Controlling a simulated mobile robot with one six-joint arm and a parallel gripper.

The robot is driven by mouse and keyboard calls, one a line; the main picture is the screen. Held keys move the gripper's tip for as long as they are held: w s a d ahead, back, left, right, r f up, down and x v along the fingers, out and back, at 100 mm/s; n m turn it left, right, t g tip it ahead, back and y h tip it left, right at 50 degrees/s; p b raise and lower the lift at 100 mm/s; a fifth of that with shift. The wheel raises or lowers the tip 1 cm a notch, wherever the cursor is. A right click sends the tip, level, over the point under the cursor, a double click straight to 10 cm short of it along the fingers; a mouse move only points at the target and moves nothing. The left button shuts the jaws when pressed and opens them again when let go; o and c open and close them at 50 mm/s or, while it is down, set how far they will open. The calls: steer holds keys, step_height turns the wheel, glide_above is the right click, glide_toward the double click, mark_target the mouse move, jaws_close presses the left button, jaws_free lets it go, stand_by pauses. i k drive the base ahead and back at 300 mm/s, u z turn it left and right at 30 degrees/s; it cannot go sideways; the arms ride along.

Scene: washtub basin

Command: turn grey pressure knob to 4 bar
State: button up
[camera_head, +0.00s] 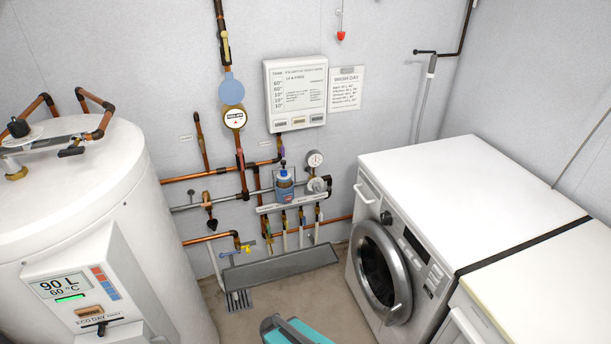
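A small grey round knob (316,184) sits on the pipework at the back wall, just below a white round pressure gauge (315,159). It appears to be the grey pressure knob, but its markings are too small to read. The gauge's needle and numbers are also too small to read. The knob stands right of a blue and grey labelled canister (284,186), left of the washing machine. My gripper is not in view, and nothing is seen touching the knob.
A white boiler tank (90,200) fills the left. A white washing machine (440,190) stands at right. A manifold (292,203) and grey trough (280,266) lie below the knob. A teal and grey object (292,331) is cut off at the bottom. Some floor (330,285) is clear.

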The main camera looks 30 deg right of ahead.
mark_target(317, 186)
steer(key=z, duration=0.55)
steer(key=k, duration=0.95)
steer(key=u, duration=0.05)
steer(key=i, duration=0.85)
steer(key=z, duration=0.05)
